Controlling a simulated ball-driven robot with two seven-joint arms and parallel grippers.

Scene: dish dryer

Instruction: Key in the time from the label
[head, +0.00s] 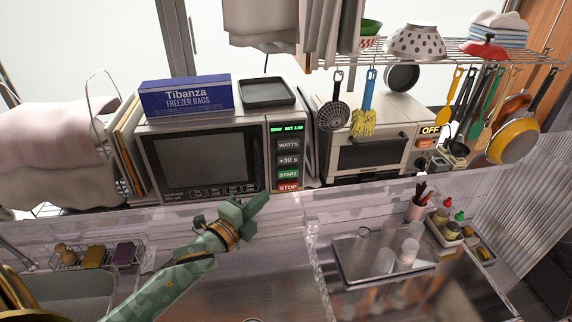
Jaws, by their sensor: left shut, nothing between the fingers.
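A microwave (205,163) with a dark door stands at the back, left of centre. Its button column carries a WATTS button (289,144), a +30 s button (288,160), a green START button (288,174) and a red STOP button (288,187). Above them a small display (287,129) glows green; its text is too small to read surely. My left gripper (258,203) is shut and empty, just below and left of the STOP button in the picture. I cannot tell whether it touches anything. No label with a time is readable. My right gripper is out of view.
A freezer bags box (187,97) and a black tray (267,92) lie on the microwave. A second oven-like appliance (372,157) with an OFF display (430,131) stands right, under hanging utensils. A clear ledge runs in front; cups stand on a tray (352,262) at lower right.

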